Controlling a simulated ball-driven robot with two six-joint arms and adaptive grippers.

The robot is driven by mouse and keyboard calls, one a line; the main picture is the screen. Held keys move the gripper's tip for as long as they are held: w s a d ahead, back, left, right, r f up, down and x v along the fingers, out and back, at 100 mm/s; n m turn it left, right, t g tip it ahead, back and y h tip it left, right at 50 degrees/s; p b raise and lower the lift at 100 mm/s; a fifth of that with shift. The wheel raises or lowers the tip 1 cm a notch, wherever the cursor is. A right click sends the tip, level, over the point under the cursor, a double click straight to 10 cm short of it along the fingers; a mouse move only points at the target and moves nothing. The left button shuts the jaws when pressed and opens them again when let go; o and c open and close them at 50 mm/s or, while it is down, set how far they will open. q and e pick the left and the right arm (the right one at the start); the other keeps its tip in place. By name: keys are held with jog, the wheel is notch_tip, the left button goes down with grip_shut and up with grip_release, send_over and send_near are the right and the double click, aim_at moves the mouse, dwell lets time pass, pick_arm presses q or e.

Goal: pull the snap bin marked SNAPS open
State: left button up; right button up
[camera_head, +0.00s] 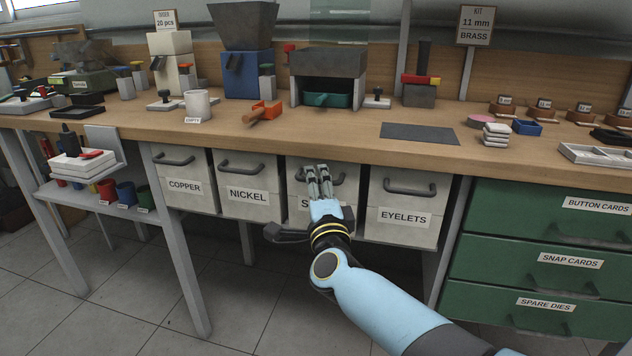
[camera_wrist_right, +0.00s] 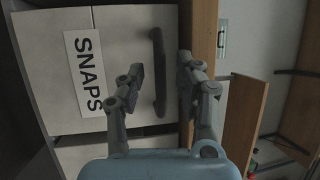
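The snap bin (camera_head: 347,196) hangs under the bench between the NICKEL and EYELETS bins. Its front looks level with theirs, so it looks shut. My right gripper (camera_head: 318,179) is in front of it and hides much of its handle and label. In the right wrist view the SNAPS label (camera_wrist_right: 86,73) reads clearly on the pale bin front (camera_wrist_right: 120,45). The dark bar handle (camera_wrist_right: 158,72) lies between the two spread fingers of the right gripper (camera_wrist_right: 161,80). Contact between fingers and handle cannot be made out. My left gripper is not in view.
The NICKEL bin (camera_head: 249,207) and EYELETS bin (camera_head: 403,231) flank the snap bin closely. The bench top (camera_head: 350,136) overhangs above. Green drawers (camera_head: 540,240) stand to the right. The floor (camera_head: 240,310) in front is clear apart from my right arm above it.

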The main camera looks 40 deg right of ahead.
jog(key=shift+w+d+r, duration=0.1)
jog(key=shift+w+d, duration=0.2)
jog(key=shift+w, duration=0.2)
grip_shut()
